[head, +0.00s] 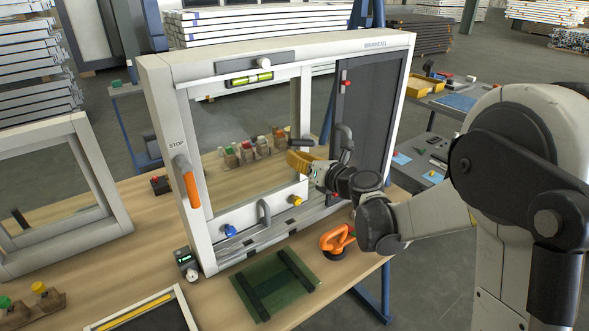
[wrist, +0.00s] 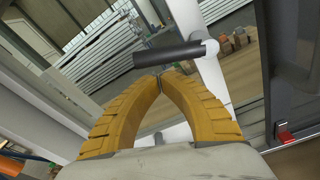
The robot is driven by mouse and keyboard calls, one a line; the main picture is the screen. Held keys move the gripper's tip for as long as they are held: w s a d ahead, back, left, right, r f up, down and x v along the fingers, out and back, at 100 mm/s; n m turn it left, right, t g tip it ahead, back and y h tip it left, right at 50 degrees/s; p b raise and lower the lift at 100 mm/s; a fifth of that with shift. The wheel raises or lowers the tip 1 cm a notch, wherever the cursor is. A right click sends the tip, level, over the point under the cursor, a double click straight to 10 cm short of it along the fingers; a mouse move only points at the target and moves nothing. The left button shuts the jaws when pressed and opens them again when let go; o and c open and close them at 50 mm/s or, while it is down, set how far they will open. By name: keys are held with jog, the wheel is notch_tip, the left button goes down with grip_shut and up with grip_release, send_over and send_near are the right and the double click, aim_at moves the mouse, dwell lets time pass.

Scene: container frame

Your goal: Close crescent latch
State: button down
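The crescent latch appears to be the dark lever (head: 300,143) on the middle upright of the white window frame. In the wrist view its black bar (wrist: 160,57) lies nearly level, with a pale round pivot (wrist: 211,47) at its right end on the white upright. My gripper (head: 291,161) is at the upright, just below the lever. In the wrist view the yellow fingers of my gripper (wrist: 161,77) meet at their tips, with nothing seen between them. The tips sit just under the bar; I cannot tell whether they touch it.
The window frame (head: 157,100) stands upright on a wooden bench (head: 160,235). An orange handle (head: 187,182) is on its left side. A grey pull handle (head: 264,212) and a blue knob (head: 229,230) are low on it. An orange suction cup tool (head: 337,238) lies in front, below my arm.

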aim_at(297, 142)
jog(key=shift+w+d+r, duration=0.1)
jog(key=shift+r, duration=0.2)
jog(key=shift+r+m+p, duration=0.3)
jog(key=shift+r+m, duration=0.25)
jog(key=shift+m, duration=0.25)
jog(key=shift+r+m+p, duration=0.3)
jog(key=shift+r+m, duration=0.2)
jog(key=shift+w+d+r+p, duration=0.1)
jog(key=shift+r+p, duration=0.2)
jog(key=shift+r, duration=0.1)
jog(key=shift+w+d+r+p, duration=0.1)
jog(key=shift+r+p, duration=0.15)
jog(key=shift+r, duration=0.15)
jog(key=shift+w+d+r+p, duration=0.15)
jog(key=shift+d+r+p, duration=0.15)
jog(key=shift+r, duration=0.15)
jog(key=shift+w+d+r+p, duration=0.15)
jog(key=shift+r+p, duration=0.1)
jog(key=shift+r, duration=0.2)
jog(key=shift+w+d+r+p, duration=0.6)
jog(key=shift+d+r, duration=0.2)
jog(key=shift+d, duration=0.1)
jog(key=shift+w+d+r, duration=0.1)
jog(key=shift+d, duration=0.05)
